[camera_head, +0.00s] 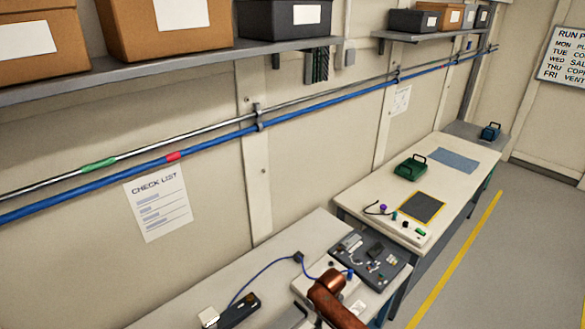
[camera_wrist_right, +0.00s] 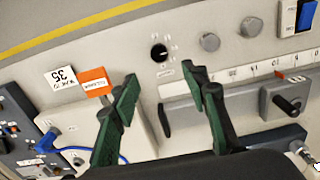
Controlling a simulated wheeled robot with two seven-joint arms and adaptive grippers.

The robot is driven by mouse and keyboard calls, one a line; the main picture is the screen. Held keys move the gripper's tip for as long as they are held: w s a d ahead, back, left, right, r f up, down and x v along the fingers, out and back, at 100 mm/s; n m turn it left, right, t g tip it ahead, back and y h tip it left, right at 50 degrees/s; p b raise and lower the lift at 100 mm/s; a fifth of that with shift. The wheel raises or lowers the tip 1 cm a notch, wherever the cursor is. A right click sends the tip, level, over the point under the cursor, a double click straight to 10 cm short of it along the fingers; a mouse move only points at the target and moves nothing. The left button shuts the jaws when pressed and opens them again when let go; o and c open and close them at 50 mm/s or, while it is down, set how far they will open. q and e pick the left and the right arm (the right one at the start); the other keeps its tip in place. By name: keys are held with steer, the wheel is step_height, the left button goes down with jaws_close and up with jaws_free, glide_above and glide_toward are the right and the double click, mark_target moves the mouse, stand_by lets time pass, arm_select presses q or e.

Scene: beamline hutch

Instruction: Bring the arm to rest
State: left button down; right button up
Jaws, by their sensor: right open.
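My right gripper (camera_wrist_right: 160,80) is open in the right wrist view. Its two dark green fingers stand apart, with nothing between the tips. They are above a pale panel (camera_wrist_right: 226,52) with a round black knob (camera_wrist_right: 159,53) just beyond the fingertips. An orange tag (camera_wrist_right: 95,80) shows left of the left finger, and a grey block with a black handle (camera_wrist_right: 288,104) is right of the right finger. Whether the fingers touch the panel is not clear. My left gripper is in neither view.
In the head view, benches run along the wall, with a dark tray of small parts (camera_head: 368,257) and a green case (camera_head: 410,167). A shelf (camera_head: 190,59) with boxes hangs above blue pipework (camera_head: 330,105). The floor on the right (camera_head: 535,255) is clear beyond a yellow line.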

steer(key=s+d+f+m+t+y, duration=0.1)
steer(key=s+f, duration=0.1)
steer(key=s, duration=0.6)
steer(key=s+d+f+m+t+y, duration=0.1)
steer(key=s+f, duration=0.1)
steer(key=s, duration=0.5)
steer(key=s+d+r+m+t+h, duration=0.1)
steer(key=s+d+r+m, duration=0.25)
steer(key=s+d, duration=0.5)
steer(key=s+d+r+m+t+h, duration=0.1)
steer(key=s+d+r+m+h, duration=0.1)
steer(key=s+d+r, duration=0.5)
steer(key=s+f+g+b, duration=0.1)
steer(key=s+f+b, duration=0.15)
steer(key=f, duration=1.15)
steer(key=s+f+b, duration=0.1)
steer(key=f+b, duration=0.2)
steer(key=f, duration=1)
steer(key=s+f+g+b, duration=0.1)
steer(key=s+f+b, duration=0.15)
steer(key=f, duration=1.15)
steer(key=s+f+b, duration=0.4)
steer(key=s+f, duration=0.5)
steer(key=f, duration=0.3)
steer(key=s+f+n+g+b, duration=0.1)
steer(key=s+f+b, duration=0.2)
steer(key=s+f, duration=0.6)
step_height(320, 180, down, 4)
steer(key=shift+s+a+y+b, duration=0.25)
steer(key=shift+s+y+b, duration=0.15)
